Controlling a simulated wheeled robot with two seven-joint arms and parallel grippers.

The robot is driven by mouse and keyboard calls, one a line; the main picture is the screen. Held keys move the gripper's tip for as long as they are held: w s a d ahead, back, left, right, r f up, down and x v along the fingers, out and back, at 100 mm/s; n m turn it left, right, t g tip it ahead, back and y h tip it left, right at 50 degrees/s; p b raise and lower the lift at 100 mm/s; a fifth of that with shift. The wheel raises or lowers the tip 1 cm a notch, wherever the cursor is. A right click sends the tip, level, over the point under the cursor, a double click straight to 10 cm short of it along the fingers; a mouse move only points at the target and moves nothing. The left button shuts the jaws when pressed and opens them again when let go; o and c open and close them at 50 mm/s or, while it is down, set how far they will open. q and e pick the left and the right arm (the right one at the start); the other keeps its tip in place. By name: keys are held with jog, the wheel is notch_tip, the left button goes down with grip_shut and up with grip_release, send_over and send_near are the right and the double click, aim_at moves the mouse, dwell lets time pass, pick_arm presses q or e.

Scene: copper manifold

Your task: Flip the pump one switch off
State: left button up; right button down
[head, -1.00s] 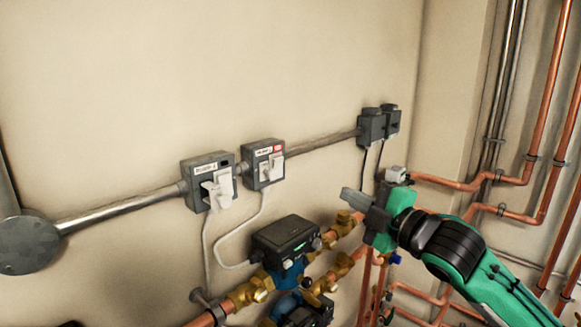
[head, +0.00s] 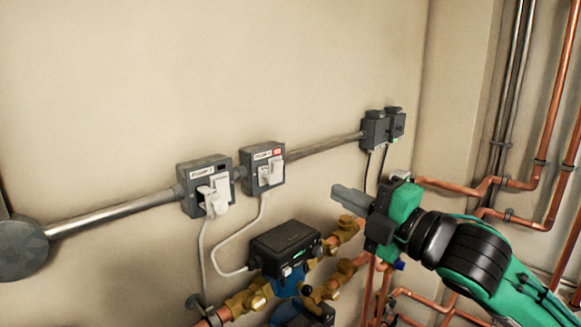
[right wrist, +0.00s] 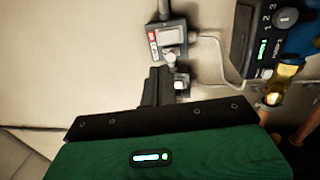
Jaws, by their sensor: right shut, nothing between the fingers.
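Two grey wall boxes carry white switch or plug parts in the head view. The left box (head: 190,205) has a dark indicator and a white part jutting out. The right box (head: 249,180) has a red indicator and white parts on its front. Their labels are too blurred to tell which is pump one. My right gripper (head: 350,200) is shut and empty, to the right of and lower than the right box, apart from it. In the right wrist view its fingers (right wrist: 155,85) overlap the area below the red-marked box (right wrist: 153,40). My left gripper is not in view.
A metal conduit (head: 120,212) links the boxes along the wall. A dark pump controller (head: 285,246) and brass fittings (head: 250,297) sit below. Two dark sockets (head: 375,132) are higher right. Copper pipes (head: 448,186) crowd the right side; the upper wall is bare.

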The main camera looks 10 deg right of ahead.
aim_at(278, 163)
jog(key=p+x, duration=0.4)
jog(key=x, duration=0.7)
jog(key=shift+w+a+r, duration=0.1)
jog(key=shift+r, duration=0.1)
jog(key=shift+w+a+p, duration=0.4)
jog(key=shift+w, duration=0.15)
jog(key=shift+f, duration=0.1)
jog(key=shift+w+r+p, duration=0.15)
jog(key=shift+r+p, duration=0.2)
jog(key=shift+p, duration=0.4)
jog(key=shift+a+f, duration=0.1)
jog(key=shift+f, duration=0.15)
